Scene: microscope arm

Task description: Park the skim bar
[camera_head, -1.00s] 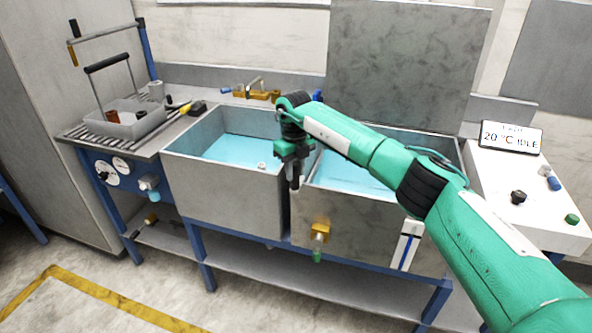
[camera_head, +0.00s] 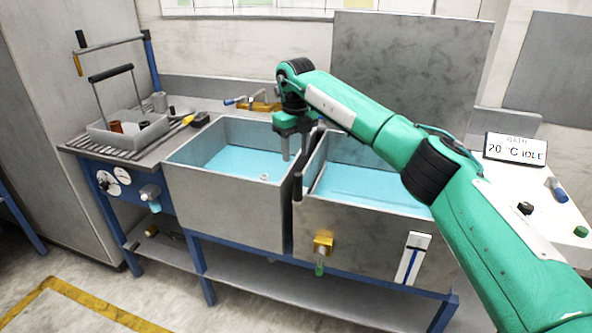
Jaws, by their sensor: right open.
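A swing bar on a blue post (camera_head: 150,62) stands at the back left. Its thin grey arm (camera_head: 115,43) reaches left and carries a black grip and a yellow end. I cannot tell for sure whether this is the skim bar. A dark upright handle-like piece (camera_head: 297,187) stands at the front between the two basins, and it could also belong to the bar. My right gripper (camera_head: 297,147) is open, pointing down over the right side of the left basin (camera_head: 225,205), behind and above the dark piece, apparently apart from it. My left gripper is out of view.
The right basin (camera_head: 375,235) also holds blue liquid, with a tall grey panel (camera_head: 410,75) behind it. A grey tray (camera_head: 128,132) with a hoop handle sits on the left drainer. Taps (camera_head: 258,105) stand behind the left basin. A display (camera_head: 515,149) is at right.

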